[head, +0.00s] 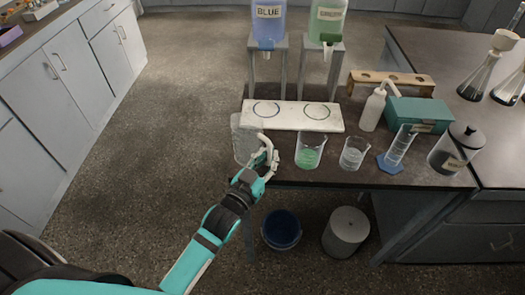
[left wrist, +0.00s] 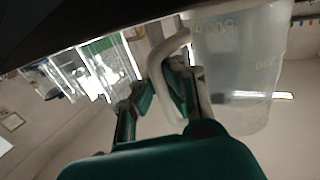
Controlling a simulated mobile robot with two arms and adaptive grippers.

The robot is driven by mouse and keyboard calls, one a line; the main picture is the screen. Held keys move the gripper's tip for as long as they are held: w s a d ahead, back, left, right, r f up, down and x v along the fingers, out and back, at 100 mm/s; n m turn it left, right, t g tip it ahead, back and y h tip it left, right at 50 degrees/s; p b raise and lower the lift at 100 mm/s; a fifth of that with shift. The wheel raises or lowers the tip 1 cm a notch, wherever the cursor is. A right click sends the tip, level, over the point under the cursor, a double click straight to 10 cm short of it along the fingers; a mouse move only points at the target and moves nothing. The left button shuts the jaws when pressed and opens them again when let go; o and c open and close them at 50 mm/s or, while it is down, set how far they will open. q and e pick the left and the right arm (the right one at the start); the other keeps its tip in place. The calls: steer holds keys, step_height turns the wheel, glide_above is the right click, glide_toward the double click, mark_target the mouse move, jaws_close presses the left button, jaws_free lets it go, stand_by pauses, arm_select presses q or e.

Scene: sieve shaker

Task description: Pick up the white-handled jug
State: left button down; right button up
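The white-handled jug (head: 243,141) is clear and empty-looking, upright at the left edge of the dark bench, its handle (head: 270,149) facing right. My left gripper (head: 265,160) reaches it from the front. In the left wrist view the jug (left wrist: 240,70) fills the upper right. There my left gripper (left wrist: 160,80) has one finger on each side of the white handle, one inside the loop, and looks shut on it. I cannot tell whether the jug's base touches the bench. My right gripper is not in view.
Right of the handle stand a beaker of green liquid (head: 310,152), a clear beaker (head: 353,153) and a measuring cylinder (head: 399,148). A white board with two rings (head: 293,115) lies behind, below the blue (head: 269,22) and green (head: 326,20) dispensers. Floor left of the bench is clear.

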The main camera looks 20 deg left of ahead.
arm_select(q)
steer(key=shift+r, duration=0.25)
